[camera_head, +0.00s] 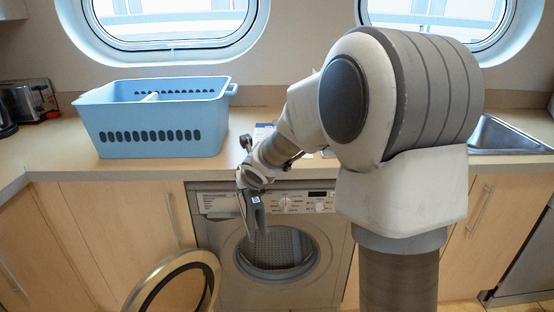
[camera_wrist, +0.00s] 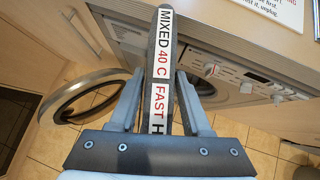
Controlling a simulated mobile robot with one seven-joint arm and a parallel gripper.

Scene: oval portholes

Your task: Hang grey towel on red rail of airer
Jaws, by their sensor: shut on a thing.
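My gripper (camera_head: 254,215) hangs in front of the washing machine, by the left side of its round opening. In the wrist view my gripper (camera_wrist: 160,78) is shut on a flat dark grey strip (camera_wrist: 164,12) with rounded end. The strip bears a white label reading "MIXED 40 C FAST H", the rest hidden by the gripper. It is stiff and straight, and does not look like cloth. I see no towel that I can make out, and no airer or red rail in either view.
A blue basket (camera_head: 150,146) stands on the worktop (camera_head: 50,150). A toaster (camera_head: 30,98) is far left, a sink (camera_head: 500,136) right.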

